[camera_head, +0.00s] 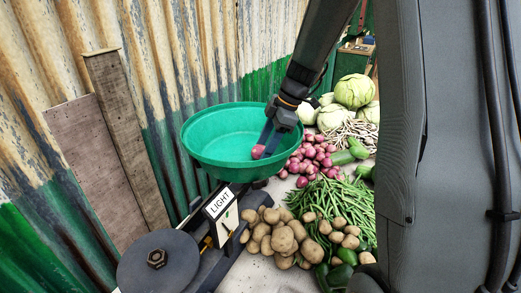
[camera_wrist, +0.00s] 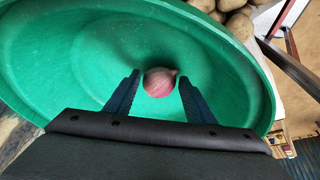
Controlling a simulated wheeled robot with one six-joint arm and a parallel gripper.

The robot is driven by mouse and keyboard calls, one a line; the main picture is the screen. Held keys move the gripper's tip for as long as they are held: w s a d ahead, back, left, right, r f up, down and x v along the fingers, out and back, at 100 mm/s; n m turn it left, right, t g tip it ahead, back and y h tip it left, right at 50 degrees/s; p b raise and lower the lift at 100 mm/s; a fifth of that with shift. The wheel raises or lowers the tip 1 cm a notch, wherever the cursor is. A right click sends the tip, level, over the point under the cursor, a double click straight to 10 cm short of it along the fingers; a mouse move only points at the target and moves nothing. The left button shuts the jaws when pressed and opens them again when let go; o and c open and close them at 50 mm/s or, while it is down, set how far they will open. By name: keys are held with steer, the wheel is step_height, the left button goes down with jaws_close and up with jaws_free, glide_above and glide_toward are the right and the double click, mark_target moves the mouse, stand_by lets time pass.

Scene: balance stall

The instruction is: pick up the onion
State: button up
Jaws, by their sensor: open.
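The onion (camera_wrist: 159,82) is small, round and reddish-pink. It lies inside the green pan (camera_wrist: 55,55) of the scale. In the wrist view it sits between the two fingertips of my gripper (camera_wrist: 158,90), with a gap on each side. My gripper is open and reaches down into the pan. In the head view the onion (camera_head: 258,151) shows beside the gripper's fingers (camera_head: 265,138), near the right part of the green pan (camera_head: 200,145). The far fingertip is partly hidden there.
Potatoes (camera_head: 283,240), green beans (camera_head: 330,205), a pile of onions (camera_head: 308,160) and cabbages (camera_head: 354,91) lie to the right. A corrugated wall (camera_head: 165,80) stands behind.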

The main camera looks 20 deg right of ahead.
mark_target(264, 147)
steer(key=shift+a+f, duration=0.2)
steer(key=shift+f, duration=0.25)
steer(key=c, duration=0.9)
steer(key=shift+o, duration=0.2)
step_height(264, 147, up, 9)
steer(key=b, duration=0.3)
steer(key=shift+w+r, duration=0.1)
steer(key=shift+r, duration=0.45)
steer(key=shift+r, duration=0.1)
